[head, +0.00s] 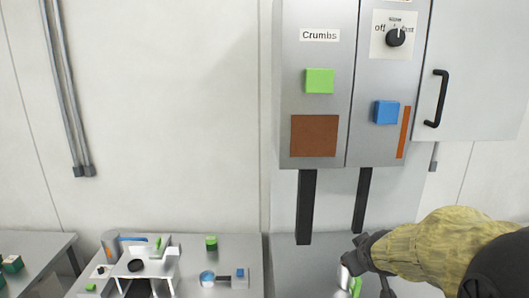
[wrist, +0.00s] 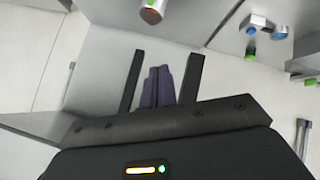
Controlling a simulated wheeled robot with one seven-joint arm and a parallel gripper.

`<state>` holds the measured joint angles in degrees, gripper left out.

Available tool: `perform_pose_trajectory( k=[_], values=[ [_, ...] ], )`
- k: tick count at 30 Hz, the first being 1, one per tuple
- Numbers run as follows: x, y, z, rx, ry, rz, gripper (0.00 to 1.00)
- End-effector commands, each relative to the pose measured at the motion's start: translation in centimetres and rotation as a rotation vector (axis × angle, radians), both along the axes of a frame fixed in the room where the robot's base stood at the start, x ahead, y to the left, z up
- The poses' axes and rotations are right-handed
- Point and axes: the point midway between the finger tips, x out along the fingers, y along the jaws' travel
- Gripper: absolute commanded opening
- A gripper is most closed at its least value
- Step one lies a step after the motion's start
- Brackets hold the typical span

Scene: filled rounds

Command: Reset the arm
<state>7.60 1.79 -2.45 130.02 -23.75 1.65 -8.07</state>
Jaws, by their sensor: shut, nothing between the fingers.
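My gripper (wrist: 158,70) shows in the wrist view with its two dark fingers together between two black prongs. It is shut and nothing is held between the fingers. In the head view my arm (head: 430,245), in a yellow-green sleeve, reaches in from the lower right. Its dark wrist end is low in the picture, below the cabinets. A small white and green part shows at that end, too small to tell what it is.
A grey cabinet (head: 328,55) labelled "Crumbs" carries a green button (head: 319,81). The cabinet beside it has a blue button (head: 386,112) and a knob (head: 395,37). A black handle (head: 437,98) is at the right. A white stand (head: 140,267) and small items are lower left.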

Motion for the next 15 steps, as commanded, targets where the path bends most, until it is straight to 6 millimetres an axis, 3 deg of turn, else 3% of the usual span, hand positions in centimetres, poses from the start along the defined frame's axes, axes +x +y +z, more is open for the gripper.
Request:
perform_pose_trajectory(
  k=[1,3,7,9,12,15],
  values=[
    [-2.0,1.3,-2.5,0.055,0.072,-0.034,0.0],
    [-4.8,2.9,-5.3,0.131,0.173,-0.094,0.0],
    [-10.5,5.7,-9.7,0.245,0.359,-0.202,0.0],
    [-13.1,6.9,-11.3,0.29,0.44,-0.251,0.0],
    [-15.5,7.9,-12.5,0.327,0.514,-0.297,0.0],
    [-16.3,8.3,-12.8,0.34,0.539,-0.315,0.0]
  ],
)
